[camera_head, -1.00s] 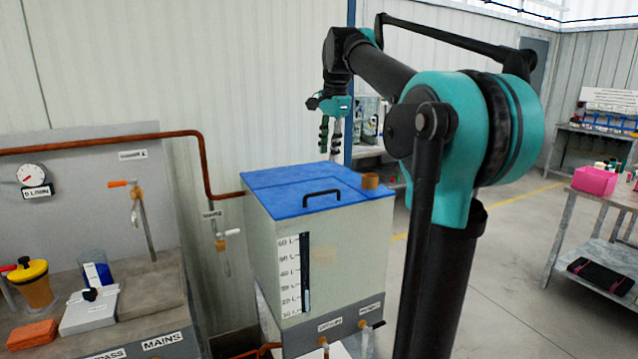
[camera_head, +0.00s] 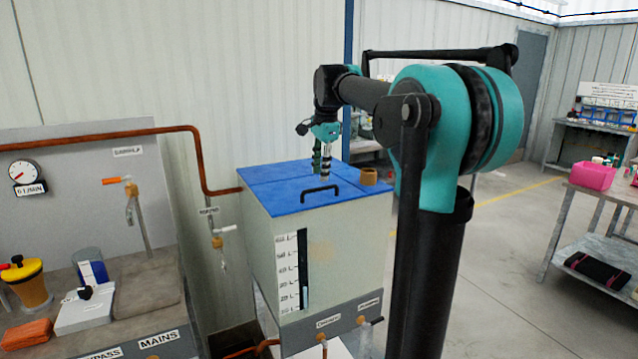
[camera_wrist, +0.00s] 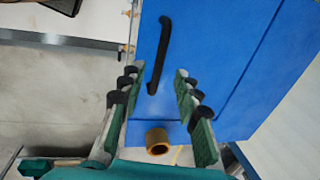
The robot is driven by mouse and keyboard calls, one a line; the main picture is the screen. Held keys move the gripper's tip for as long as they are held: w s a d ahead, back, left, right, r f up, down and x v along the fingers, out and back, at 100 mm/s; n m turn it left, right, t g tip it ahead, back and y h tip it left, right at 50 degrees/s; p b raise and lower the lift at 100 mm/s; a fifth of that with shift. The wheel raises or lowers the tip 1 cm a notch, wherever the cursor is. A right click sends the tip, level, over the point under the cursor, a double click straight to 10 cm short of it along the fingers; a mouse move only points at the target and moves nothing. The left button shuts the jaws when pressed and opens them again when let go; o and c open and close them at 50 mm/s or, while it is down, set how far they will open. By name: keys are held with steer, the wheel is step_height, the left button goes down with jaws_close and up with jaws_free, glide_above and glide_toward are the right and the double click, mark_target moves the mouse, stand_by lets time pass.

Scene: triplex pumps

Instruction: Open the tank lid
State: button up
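The tank (camera_head: 335,245) is a pale box with a litre scale on its front and a flat blue lid (camera_head: 275,180) on top, which lies closed. A black bar handle (camera_head: 321,194) stands on the lid near its front edge. In the wrist view the handle (camera_wrist: 160,55) runs lengthwise on the blue lid (camera_wrist: 215,60), beyond the fingertips. My gripper (camera_head: 322,176) points down above the lid, behind the handle in the head view. In the wrist view its two fingers (camera_wrist: 158,75) are apart with nothing between them.
A brown cylindrical fitting (camera_head: 369,176) stands at the lid's right corner and also shows in the wrist view (camera_wrist: 158,141). A copper pipe (camera_head: 200,165) runs along the wall to the tank's left. A bench with a gauge (camera_head: 25,172) is at left.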

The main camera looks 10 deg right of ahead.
mark_target(319, 188)
steer(key=shift+w+a+f, duration=0.1)
steer(key=shift+w+f, duration=0.15)
steer(key=shift+f, duration=0.95)
steer(key=shift+w+a+f, duration=0.1)
steer(key=shift+w+f, duration=0.1)
steer(key=shift+f, duration=0.95)
jaws_close()
